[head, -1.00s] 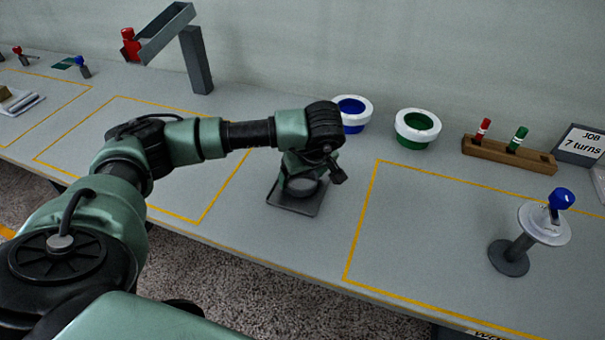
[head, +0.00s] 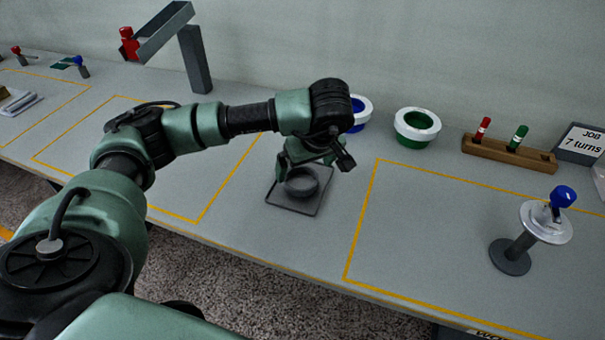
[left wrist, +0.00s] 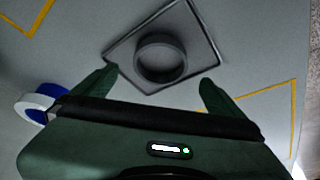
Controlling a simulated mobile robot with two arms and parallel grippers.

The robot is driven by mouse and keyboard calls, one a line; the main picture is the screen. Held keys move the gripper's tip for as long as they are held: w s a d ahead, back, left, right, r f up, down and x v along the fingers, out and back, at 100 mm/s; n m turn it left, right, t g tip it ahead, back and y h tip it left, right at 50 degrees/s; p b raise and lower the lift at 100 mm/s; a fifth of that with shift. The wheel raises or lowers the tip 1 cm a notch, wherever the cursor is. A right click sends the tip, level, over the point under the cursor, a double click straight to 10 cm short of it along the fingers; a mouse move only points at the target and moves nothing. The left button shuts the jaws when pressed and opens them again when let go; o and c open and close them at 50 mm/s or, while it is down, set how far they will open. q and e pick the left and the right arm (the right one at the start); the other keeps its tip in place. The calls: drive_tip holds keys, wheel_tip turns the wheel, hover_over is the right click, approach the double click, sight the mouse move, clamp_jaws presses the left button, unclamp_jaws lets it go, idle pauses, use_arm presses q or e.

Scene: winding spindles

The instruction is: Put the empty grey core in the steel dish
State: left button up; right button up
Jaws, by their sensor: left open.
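The empty grey core (head: 303,190), a short dark ring, sits inside the square steel dish (head: 296,206) near the middle of the bench. In the left wrist view the core (left wrist: 160,75) lies flat within the raised rim of the dish (left wrist: 193,25), and nothing is inside the ring. My left gripper (head: 302,160) is above the core. In the left wrist view its two fingers (left wrist: 157,82) are spread, empty and clear of the core. My right gripper is not in view.
A wooden rack (head: 490,152) holds red and green pieces. A blue-knobbed spindle (head: 518,245) stands at right. The yellow-outlined area (head: 420,230) left of the spindle is clear.

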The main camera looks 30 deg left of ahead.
use_arm(q)
drive_tip(key=v, duration=0.7)
